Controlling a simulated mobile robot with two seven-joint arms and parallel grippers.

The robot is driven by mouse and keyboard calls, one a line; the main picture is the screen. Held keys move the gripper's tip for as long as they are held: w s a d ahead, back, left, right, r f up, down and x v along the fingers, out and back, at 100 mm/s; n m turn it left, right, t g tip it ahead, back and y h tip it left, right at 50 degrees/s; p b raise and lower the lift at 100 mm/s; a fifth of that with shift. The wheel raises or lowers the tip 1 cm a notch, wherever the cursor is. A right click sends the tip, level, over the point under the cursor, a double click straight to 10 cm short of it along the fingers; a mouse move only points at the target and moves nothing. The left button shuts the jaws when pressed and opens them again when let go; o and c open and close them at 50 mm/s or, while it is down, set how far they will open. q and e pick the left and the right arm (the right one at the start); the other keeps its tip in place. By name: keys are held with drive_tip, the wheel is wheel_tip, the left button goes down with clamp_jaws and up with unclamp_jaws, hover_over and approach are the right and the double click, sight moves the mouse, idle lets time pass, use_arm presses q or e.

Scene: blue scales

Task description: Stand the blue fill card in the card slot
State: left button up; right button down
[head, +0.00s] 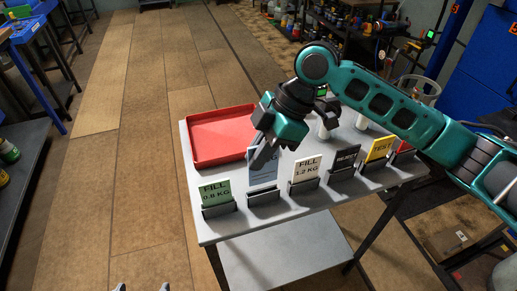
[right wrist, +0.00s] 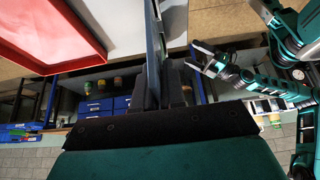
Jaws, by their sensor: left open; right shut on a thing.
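The blue fill card (head: 262,172) is upright at the second card slot (head: 264,198) from the left. My right gripper (head: 264,153) is shut on the card's upper part, hiding much of its face. The card's lower edge meets the slot in the head view; I cannot tell how deep it sits. In the right wrist view the card (right wrist: 155,45) shows nearly edge-on between the fingers. My left gripper (head: 142,287) is open and empty at the bottom edge of the head view, away from the table; it also shows in the right wrist view (right wrist: 205,62).
A green card (head: 214,191) stands in the slot to the left; white (head: 306,169), black (head: 345,157) and yellow (head: 380,148) cards stand to the right, with a red one beyond. A red tray (head: 220,160) lies behind on the grey table (head: 330,196). White items stand behind my right arm.

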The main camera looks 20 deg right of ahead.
sight(253, 185)
drive_tip(key=shift+f, duration=1.1)
drive_tip(key=shift+f+b, duration=0.45)
drive_tip(key=shift+f, duration=0.95)
drive_tip(key=shift+f, duration=0.9)
drive_tip(key=c, duration=1.1)
unclamp_jaws()
drive_tip(key=shift+r, duration=0.1)
